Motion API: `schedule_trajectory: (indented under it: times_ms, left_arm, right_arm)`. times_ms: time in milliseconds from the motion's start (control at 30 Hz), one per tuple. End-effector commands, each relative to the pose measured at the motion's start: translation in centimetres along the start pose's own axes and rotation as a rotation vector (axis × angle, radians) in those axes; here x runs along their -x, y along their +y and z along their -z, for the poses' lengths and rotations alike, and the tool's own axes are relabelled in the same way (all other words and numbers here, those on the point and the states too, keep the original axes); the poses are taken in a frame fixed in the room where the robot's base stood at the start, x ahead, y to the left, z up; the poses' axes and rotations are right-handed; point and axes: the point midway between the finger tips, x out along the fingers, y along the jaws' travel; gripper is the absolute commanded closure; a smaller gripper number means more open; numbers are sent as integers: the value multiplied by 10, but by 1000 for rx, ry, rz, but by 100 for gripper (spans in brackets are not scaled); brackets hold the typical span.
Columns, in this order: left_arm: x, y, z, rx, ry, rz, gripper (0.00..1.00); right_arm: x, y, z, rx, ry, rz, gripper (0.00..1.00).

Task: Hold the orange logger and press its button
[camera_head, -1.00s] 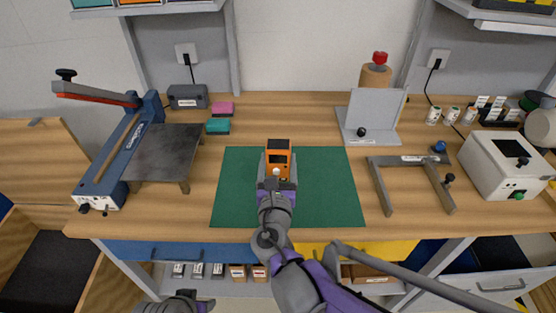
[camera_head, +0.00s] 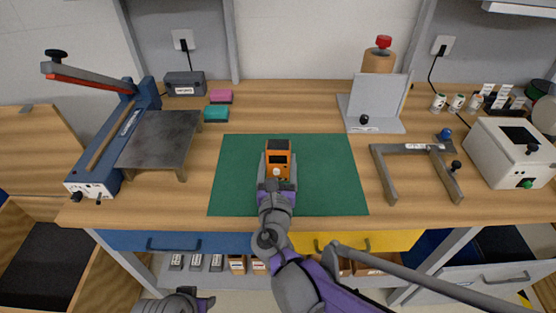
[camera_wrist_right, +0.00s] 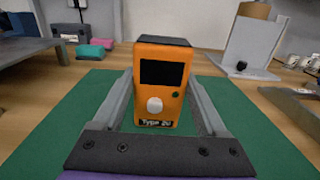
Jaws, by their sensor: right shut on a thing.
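The orange logger (camera_head: 278,150) stands upright on the green mat (camera_head: 330,180) on the bench. In the right wrist view the logger (camera_wrist_right: 162,80) shows a dark screen, a round white button (camera_wrist_right: 155,105) and a label reading "Type 20". My right gripper (camera_head: 277,172) is shut on the logger, one finger along each side; it also shows in the right wrist view (camera_wrist_right: 160,115). The button faces my right wrist camera, and nothing touches it. My left gripper (camera_head: 190,300) is at the bottom edge, below the bench front, partly cut off; its jaws are unclear.
A blue sealer with a lever (camera_head: 112,150) and a dark plate stand at left. Pink (camera_head: 221,96) and teal (camera_head: 215,113) blocks lie behind the mat. A grey frame (camera_head: 415,165) and a white box machine (camera_head: 505,155) are at right. The mat beside the logger is clear.

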Motion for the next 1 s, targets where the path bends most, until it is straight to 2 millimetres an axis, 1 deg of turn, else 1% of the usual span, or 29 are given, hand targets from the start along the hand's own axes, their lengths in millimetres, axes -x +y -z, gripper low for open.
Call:
schedule_trajectory:
  times_ms: [100, 300, 1000]
  left_arm:
    - [-6, 0, -2, 0, -2, 0, 50]
    - [-11, 0, -5, 0, -4, 0, 50]
    - [-10, 0, -5, 0, -4, 0, 50]
  right_arm:
    - [0, 0, 8, 1, 0, 0, 91]
    - [0, 0, 15, 1, 0, 0, 91]
    - [0, 0, 15, 0, 1, 0, 91]
